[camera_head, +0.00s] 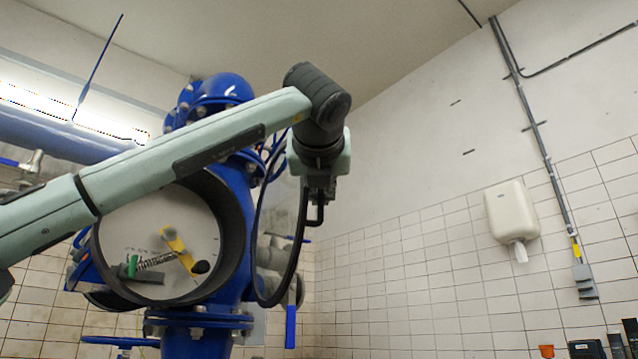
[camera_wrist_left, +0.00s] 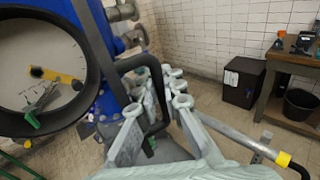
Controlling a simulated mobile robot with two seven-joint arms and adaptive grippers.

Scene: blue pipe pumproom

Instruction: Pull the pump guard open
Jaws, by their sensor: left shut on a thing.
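The pump guard (camera_head: 259,240) is a round, dark-rimmed cover, seen nearly edge-on in the head view and swung out from the blue housing. Its dark edge (camera_wrist_left: 98,55) also shows in the left wrist view. My left gripper (camera_head: 315,205) is shut on the guard's black handle (camera_wrist_left: 143,62), which passes between the fingers (camera_wrist_left: 160,105). The round housing opening (camera_head: 226,215) is uncovered; inside are a yellow lever (camera_head: 178,248), a spring and a green piece. My right gripper is in neither view.
Blue pipework (camera_head: 215,95) stands behind my left arm. A blue-handled valve (camera_head: 291,325) hangs below the guard. A white dispenser (camera_head: 511,212) is on the tiled wall. The left wrist view shows a black box (camera_wrist_left: 243,82), a workbench (camera_wrist_left: 290,66) and a bin (camera_wrist_left: 300,104).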

